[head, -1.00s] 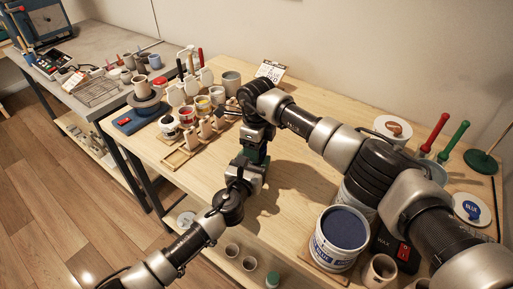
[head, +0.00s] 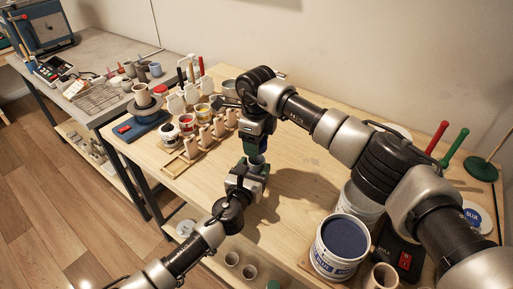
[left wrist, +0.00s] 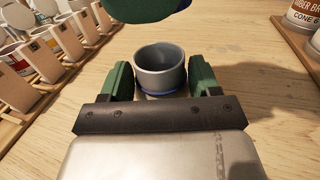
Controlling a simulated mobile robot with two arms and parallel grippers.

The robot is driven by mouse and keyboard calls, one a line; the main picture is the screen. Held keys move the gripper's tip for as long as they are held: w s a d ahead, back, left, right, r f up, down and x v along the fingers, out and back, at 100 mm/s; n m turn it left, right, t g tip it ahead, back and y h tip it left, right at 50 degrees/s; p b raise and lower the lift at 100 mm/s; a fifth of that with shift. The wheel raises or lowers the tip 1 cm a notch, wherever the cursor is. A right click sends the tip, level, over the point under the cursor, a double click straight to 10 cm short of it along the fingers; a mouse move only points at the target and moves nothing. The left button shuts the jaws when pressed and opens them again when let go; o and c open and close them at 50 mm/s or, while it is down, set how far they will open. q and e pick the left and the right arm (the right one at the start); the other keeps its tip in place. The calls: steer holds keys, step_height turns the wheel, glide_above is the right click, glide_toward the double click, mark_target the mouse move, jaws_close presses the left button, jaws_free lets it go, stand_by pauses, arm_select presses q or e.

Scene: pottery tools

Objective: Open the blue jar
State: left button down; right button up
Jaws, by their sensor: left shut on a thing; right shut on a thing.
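The jar (left wrist: 161,80) stands upright between the green fingers of my left gripper (left wrist: 162,74), which are shut on it. In the left wrist view it looks grey with a blue band low on its side, and its mouth is open and the inside looks empty. In the head view my left gripper (head: 255,168) is below my right gripper (head: 254,147). The right gripper's dark green finger (left wrist: 145,8) crosses the top of the left wrist view, above and apart from the jar. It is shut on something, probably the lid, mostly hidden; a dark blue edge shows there.
A wooden rack (head: 205,141) and several small paint pots stand left of the grippers. A large tub of blue powder (head: 345,238) and a black wax box (head: 391,250) stand at the front right. The tabletop between is clear.

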arm_select(q)
steer(key=shift+c, duration=0.8)
jaws_free()
